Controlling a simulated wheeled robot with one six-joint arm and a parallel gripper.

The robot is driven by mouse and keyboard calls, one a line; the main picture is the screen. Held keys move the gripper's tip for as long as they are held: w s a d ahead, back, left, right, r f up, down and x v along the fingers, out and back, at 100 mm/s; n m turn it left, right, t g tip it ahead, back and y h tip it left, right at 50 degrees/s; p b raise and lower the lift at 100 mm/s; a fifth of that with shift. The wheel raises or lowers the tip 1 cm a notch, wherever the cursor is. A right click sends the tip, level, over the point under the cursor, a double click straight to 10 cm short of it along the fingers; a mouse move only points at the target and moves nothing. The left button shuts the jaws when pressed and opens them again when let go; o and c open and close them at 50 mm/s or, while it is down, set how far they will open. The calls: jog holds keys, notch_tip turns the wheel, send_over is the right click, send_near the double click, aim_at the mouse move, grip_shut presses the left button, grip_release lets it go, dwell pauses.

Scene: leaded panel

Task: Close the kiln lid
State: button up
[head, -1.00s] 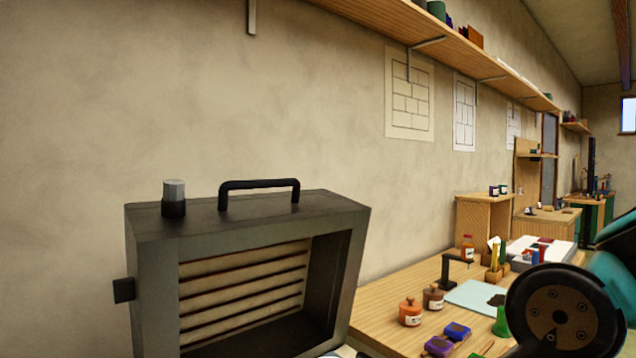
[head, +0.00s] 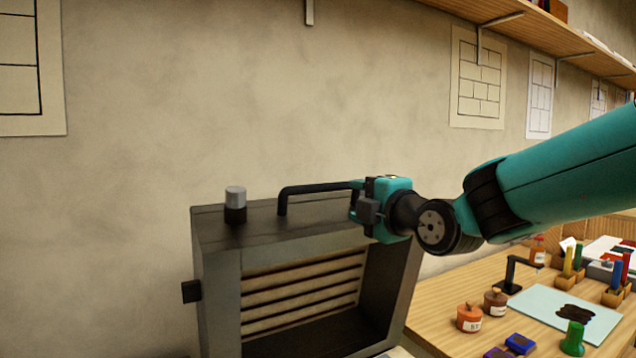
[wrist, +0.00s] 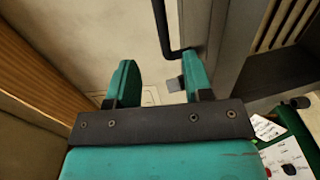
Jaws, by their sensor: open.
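The kiln lid (head: 225,250) stands raised in the head view, a dark grey box with its ribbed inner face (head: 300,295) towards me. A black bar handle (head: 315,188) runs along its top edge and also shows in the wrist view (wrist: 162,28). My gripper (head: 362,207) is at the right end of the handle and hides that end. In the wrist view my gripper (wrist: 157,80) has its two teal fingers spread, with nothing held between them. The handle appears just beyond the fingertips; I cannot tell whether they touch it. The kiln body is mostly out of view.
A wooden workbench (head: 435,312) stands at the right with orange and brown jars, coloured blocks and a pale blue sheet (head: 565,312). A grey-capped knob (head: 235,203) sticks up from the lid's top left. A wall shelf (head: 560,35) runs above.

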aim_at(324, 189)
jog(key=p+x, duration=0.7)
jog(key=x, duration=0.8)
jog(key=shift+s+r, duration=0.1)
jog(key=shift+w+a, duration=0.25)
jog(key=shift+w, duration=0.05)
grip_shut()
